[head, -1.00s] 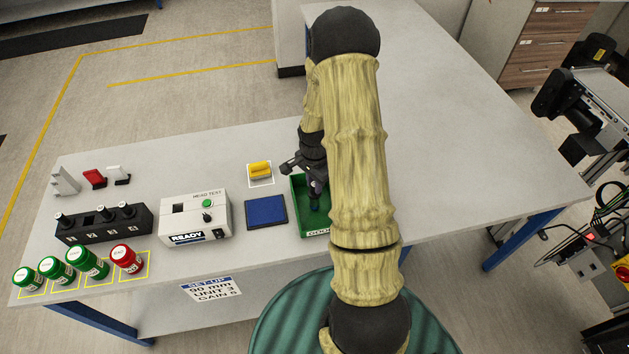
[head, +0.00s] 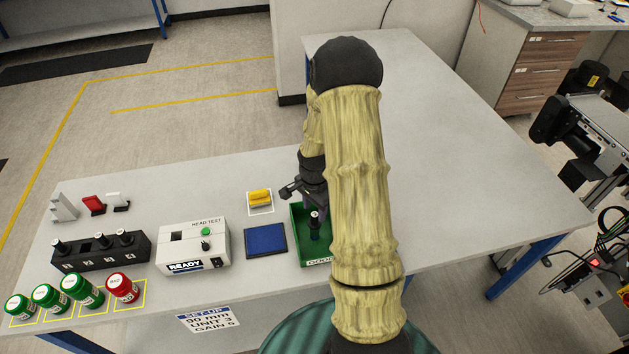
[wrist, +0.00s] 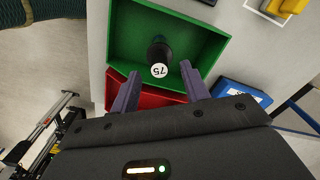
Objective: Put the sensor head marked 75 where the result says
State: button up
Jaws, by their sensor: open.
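The sensor head marked 75 (wrist: 160,68) is a black cylinder with a white numbered top. It stands in the green tray (wrist: 122,42), whose front reads GOOD; in the head view it shows (head: 314,226) inside the tray (head: 317,262). My gripper (wrist: 161,88) is open, with its fingertips near the sensor head and apart from it in the picture. In the head view my gripper (head: 300,190) is above the tray's far side, partly behind my arm. The tester (head: 194,247), marked HEAD TEST, displays READY.
A red tray (wrist: 150,97) adjoins the green tray. A blue pad (head: 265,241), a yellow block (head: 259,197) and a black rack (head: 100,252) holding several heads are to the left. Green jars (head: 82,290) and a red jar (head: 123,288) stand in front. The table's right part is clear.

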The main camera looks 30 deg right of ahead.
notch_tip(320, 180, up, 16)
jog(key=b, duration=0.3)
jog(key=shift+s+a+f, duration=0.1)
dwell(1.1)
jog(key=s+a+f+n+t, duration=0.1)
jog(key=s+a+n+t, duration=0.1)
jog(key=s+a+n, duration=1)
jog(key=a+n, duration=0.1)
jog(key=n, duration=0.2)
jog(key=shift+s+a+f+t, duration=0.15)
jog(key=shift+s+a+t, duration=0.05)
jog(key=shift+t, duration=0.1)
